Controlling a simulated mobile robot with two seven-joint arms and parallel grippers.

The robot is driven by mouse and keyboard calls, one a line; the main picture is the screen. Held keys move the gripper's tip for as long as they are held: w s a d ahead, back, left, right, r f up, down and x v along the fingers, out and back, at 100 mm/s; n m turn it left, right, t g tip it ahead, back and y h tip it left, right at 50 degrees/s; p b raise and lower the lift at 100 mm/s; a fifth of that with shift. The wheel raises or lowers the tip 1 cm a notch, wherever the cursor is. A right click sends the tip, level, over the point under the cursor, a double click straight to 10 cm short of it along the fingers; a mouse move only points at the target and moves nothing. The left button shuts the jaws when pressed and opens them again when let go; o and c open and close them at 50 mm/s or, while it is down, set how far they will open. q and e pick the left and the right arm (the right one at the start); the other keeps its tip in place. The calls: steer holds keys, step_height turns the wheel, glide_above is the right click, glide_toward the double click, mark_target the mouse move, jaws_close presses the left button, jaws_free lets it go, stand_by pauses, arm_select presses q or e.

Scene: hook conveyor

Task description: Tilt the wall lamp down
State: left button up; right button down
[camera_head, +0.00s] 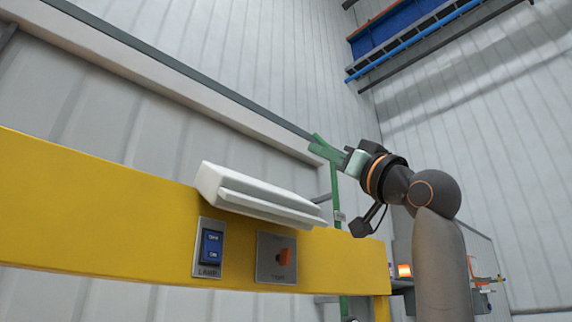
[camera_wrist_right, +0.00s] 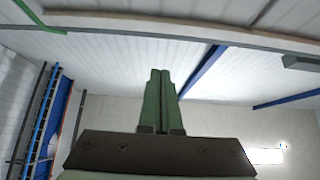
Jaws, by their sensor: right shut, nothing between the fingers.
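The wall lamp (camera_head: 257,196) is a long white fixture on the upper edge of a yellow beam (camera_head: 100,215) in the head view. Its lower right end slopes down in the picture. My right gripper (camera_head: 316,145) is up and to the right of the lamp, apart from it. Its green fingers point to the upper left. In the right wrist view the green fingers (camera_wrist_right: 161,80) are together with nothing between them. The lamp does not show in the wrist view. My left gripper is not in view.
A green post (camera_head: 336,200) stands behind the lamp's right end. A glowing orange light (camera_head: 404,271) is at the lower right. Space above the lamp looks clear.

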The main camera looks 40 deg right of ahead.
steer(key=p+x, duration=0.5)
steer(key=x, duration=0.4)
steer(key=shift+w+f, duration=0.1)
steer(key=shift+f, duration=0.85)
steer(key=shift+w+f, duration=0.15)
steer(key=shift+f, duration=0.8)
